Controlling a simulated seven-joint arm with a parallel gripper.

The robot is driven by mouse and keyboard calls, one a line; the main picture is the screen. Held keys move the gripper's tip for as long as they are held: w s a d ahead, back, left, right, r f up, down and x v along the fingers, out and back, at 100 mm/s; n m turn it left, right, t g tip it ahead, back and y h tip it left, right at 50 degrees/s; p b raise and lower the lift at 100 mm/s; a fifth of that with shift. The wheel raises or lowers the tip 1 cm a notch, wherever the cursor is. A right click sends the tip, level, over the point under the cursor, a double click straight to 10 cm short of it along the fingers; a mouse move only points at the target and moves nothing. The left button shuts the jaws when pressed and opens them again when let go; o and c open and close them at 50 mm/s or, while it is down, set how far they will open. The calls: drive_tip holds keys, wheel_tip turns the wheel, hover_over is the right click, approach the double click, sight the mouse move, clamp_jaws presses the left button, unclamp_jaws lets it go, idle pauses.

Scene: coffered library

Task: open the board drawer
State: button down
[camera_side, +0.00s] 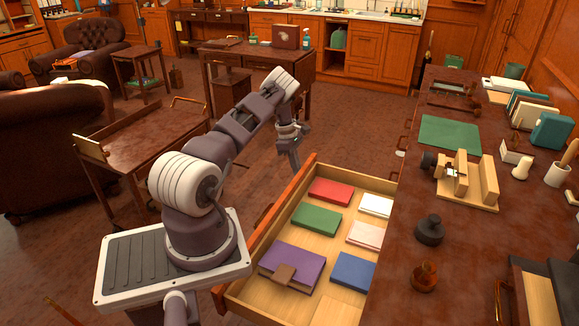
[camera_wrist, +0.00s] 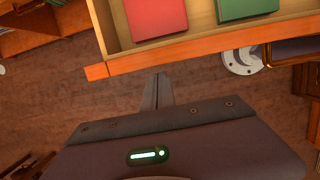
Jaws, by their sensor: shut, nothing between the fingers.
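A wooden drawer (camera_side: 262,300) stands pulled out from the long desk in the side view. Its orange-brown front also crosses the top of the wrist view (camera_wrist: 200,43). I cannot tell from a label whether it is the board drawer. It holds a red book (camera_side: 331,191), a green book (camera_side: 316,219), a purple book (camera_side: 292,266), a blue book (camera_side: 353,271) and pale ones. My gripper (camera_side: 296,166) is shut and empty, pointing down outside the drawer front near its far end. In the wrist view its fingertips (camera_wrist: 158,76) show over the floor, apart from the front.
The desk top (camera_side: 400,210) carries a green mat (camera_side: 450,133), a wooden stand (camera_side: 468,182), dark bottles and books. A handle (camera_side: 403,143) shows on the desk side beyond the drawer. A low wooden table (camera_side: 150,140) stands at left. Open floor lies beyond my gripper.

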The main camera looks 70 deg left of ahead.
drive_tip(key=s+a+r, duration=0.4)
drive_tip(key=r, duration=0.5)
drive_tip(key=shift+s+a, duration=0.2)
drive_tip(key=shift+a, duration=0.05)
drive_tip(key=c, duration=1.9)
unclamp_jaws()
drive_tip(key=shift+r, duration=0.3)
drive_tip(key=o, duration=0.4)
drive_tip(key=d+n, duration=0.1)
drive_tip(key=n, duration=0.1)
drive_tip(key=s+d+f+n+t, duration=0.1)
drive_tip(key=d+n, duration=0.1)
drive_tip(key=n, duration=0.1)
drive_tip(key=s+d+n, duration=0.1)
drive_tip(key=d+n, duration=0.1)
drive_tip(key=n, duration=0.1)
drive_tip(key=shift+d+f+t+y, duration=0.15)
drive_tip(key=shift+f+t+y, duration=0.15)
drive_tip(key=shift+t, duration=0.1)
drive_tip(key=n+g, duration=0.2)
drive_tip(key=n, duration=0.8)
approach(264, 213)
drive_tip(key=w, duration=0.1)
drive_tip(key=f, duration=0.4)
drive_tip(key=d+f, duration=0.1)
drive_tip(key=f, duration=0.2)
drive_tip(key=shift+w, duration=0.3)
drive_tip(key=shift+w+f, duration=0.1)
drive_tip(key=shift+f, duration=0.25)
